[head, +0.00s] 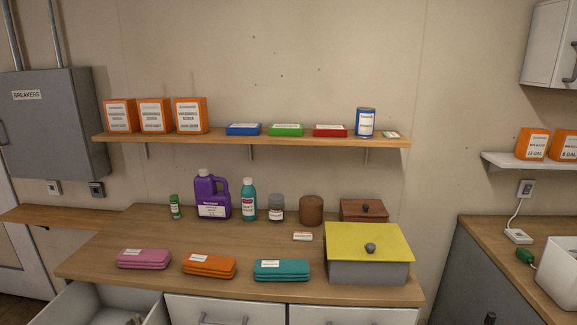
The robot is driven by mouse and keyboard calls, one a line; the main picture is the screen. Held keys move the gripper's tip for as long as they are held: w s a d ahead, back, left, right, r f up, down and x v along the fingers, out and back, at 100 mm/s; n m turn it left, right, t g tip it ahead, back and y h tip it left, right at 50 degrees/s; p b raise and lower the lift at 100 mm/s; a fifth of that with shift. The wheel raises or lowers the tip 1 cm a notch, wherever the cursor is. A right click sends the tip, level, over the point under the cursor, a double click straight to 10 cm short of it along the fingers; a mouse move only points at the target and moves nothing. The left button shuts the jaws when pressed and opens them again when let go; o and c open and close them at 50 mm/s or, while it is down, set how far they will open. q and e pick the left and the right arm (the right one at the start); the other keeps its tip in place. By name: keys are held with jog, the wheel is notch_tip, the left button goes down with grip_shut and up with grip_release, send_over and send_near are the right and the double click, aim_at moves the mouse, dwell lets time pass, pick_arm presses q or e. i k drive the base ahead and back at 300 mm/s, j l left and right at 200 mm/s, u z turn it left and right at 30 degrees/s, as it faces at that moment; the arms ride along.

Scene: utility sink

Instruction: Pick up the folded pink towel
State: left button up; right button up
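The folded pink towel (144,259) lies flat on the wooden counter, near its front left edge. It has a small white label on top. It is the leftmost in a row with a folded orange towel (209,267) and a folded teal towel (281,271), and there is a gap between it and the orange one. Neither of my grippers is in the head view, and nothing touches the pink towel.
An open drawer (88,301) juts out below the pink towel. A purple jug (211,197) and several bottles and jars stand behind. A grey box with a yellow lid (367,245) is at right. A shelf (250,139) hangs above.

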aim_at(130, 257)
jog(key=u, duration=1.85)
jog(key=i+j, duration=0.2)
jog(key=i+j+z, duration=0.6)
jog(key=j, duration=0.2)
jog(key=k, duration=0.1)
